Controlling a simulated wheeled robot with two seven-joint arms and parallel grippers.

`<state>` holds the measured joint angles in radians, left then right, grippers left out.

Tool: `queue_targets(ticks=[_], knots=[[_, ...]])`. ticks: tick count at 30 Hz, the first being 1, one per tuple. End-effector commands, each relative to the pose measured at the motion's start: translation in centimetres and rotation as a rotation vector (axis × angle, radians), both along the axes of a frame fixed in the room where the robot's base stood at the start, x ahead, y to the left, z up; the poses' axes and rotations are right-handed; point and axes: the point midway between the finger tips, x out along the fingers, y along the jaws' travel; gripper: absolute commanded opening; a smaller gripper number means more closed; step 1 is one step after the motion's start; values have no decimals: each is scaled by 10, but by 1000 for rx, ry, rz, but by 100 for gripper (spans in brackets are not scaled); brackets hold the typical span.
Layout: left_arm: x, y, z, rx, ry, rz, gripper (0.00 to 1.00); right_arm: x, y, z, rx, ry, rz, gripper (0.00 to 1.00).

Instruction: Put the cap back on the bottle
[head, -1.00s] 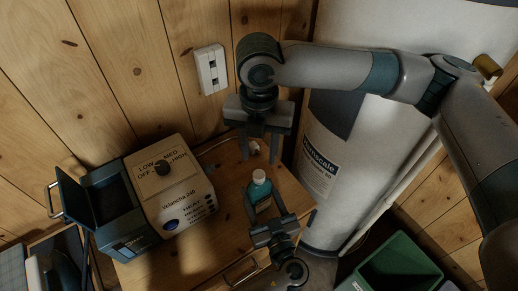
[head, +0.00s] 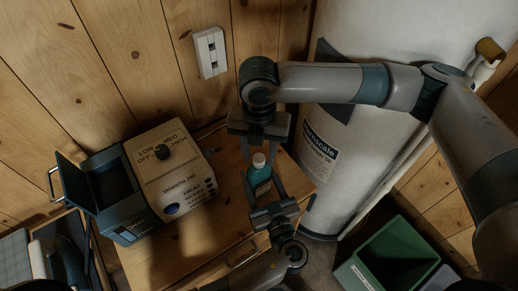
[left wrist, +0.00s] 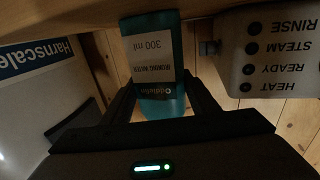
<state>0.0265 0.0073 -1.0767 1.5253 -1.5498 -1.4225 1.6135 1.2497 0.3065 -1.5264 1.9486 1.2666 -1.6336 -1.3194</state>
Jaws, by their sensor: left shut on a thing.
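The teal bottle (head: 260,178) stands upright with a pale top (head: 258,160); I cannot tell whether that top is a bare neck or a cap. My left gripper (head: 264,190) is shut around the bottle's body. In the left wrist view, the bottle (left wrist: 155,75) with its white 300 ml label sits between the left fingers. My right gripper (head: 258,152) points down just behind and above the bottle top, its fingers apart. No separate cap shows now; the right gripper hides part of the area behind the bottle.
The bottle is at a wooden cabinet top (head: 212,228). A cream and dark steam station (head: 172,170) stands to the left, a white cylindrical tank (head: 335,190) to the right. A green bin (head: 385,255) is at lower right.

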Motion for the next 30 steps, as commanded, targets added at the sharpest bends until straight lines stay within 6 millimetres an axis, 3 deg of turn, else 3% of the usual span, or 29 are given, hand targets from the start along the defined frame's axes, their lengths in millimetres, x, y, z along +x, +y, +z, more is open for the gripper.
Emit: queue_targets(ticks=[5, 9, 10, 19, 30], knots=[[0, 0, 0, 0, 0, 0, 0, 0, 0, 0, 0, 0, 0, 37], [0, 0, 0, 0, 0, 0, 0, 0, 0, 0, 0, 0, 0, 4], [0, 0, 0, -1, 0, 0, 0, 0, 0, 0, 0, 0, 0, 0], [0, 0, 0, -1, 0, 0, 0, 0, 0, 0, 1, 0, -117, 0], [0, 0, 0, 0, 0, 0, 0, 0, 0, 0, 1, 0, -679, 0]])
